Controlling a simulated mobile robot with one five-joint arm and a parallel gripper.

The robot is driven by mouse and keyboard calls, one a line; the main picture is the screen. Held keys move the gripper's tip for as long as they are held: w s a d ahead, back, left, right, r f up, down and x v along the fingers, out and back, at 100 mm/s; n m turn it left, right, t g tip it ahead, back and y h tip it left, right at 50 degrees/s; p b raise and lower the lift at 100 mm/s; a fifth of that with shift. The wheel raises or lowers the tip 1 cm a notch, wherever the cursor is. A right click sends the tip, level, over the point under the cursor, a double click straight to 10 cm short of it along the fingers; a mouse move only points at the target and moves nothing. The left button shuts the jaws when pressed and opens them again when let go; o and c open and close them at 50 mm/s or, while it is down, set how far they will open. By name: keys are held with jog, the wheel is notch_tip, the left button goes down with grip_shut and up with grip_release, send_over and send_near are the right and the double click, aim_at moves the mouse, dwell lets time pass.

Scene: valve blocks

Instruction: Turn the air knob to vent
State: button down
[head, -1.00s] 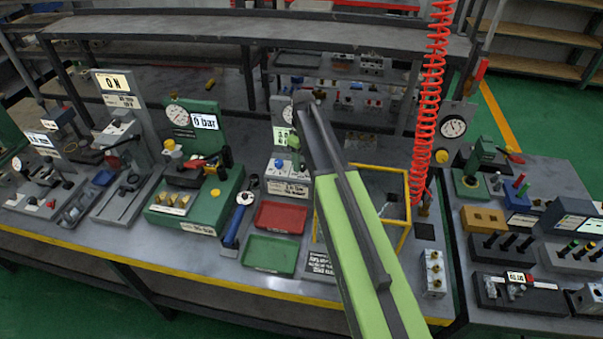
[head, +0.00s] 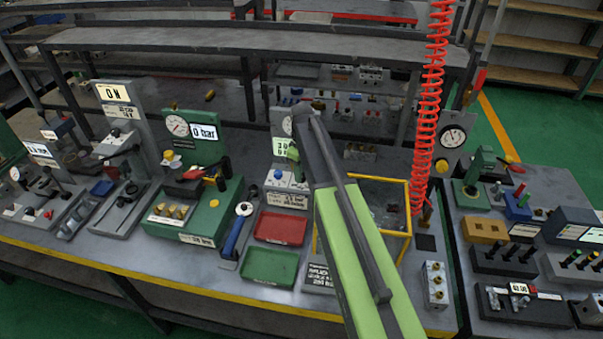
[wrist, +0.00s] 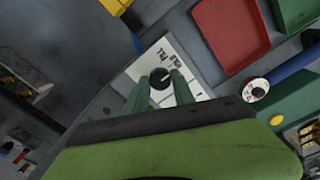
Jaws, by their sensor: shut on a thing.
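The air knob (wrist: 160,78) is a small round black knob on a white label plate (wrist: 147,62) in the wrist view. Printed words surround it, too small to read surely. My gripper (wrist: 161,87) has its two green fingers on either side of the knob and is shut on it. The knob's pointer direction cannot be told surely. In the head view, my dark and green arm reaches to a grey panel with a gauge and a small display (head: 280,147). The arm hides part of the panel, the knob and the fingertips.
A red tray (head: 281,228) and a green tray (head: 269,268) lie in front of the panel. A yellow frame (head: 408,207) stands close on the right of my arm. A blue-handled tool (head: 236,236) lies left of the trays.

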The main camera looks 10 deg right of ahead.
jog(key=shift+m, duration=0.3)
jog(key=m, duration=0.3)
jog(key=shift+m, duration=0.4)
jog(key=m, duration=0.4)
jog(key=shift+m, duration=0.3)
jog(key=c, duration=1.1)
grip_release()
jog(key=shift+o, duration=0.2)
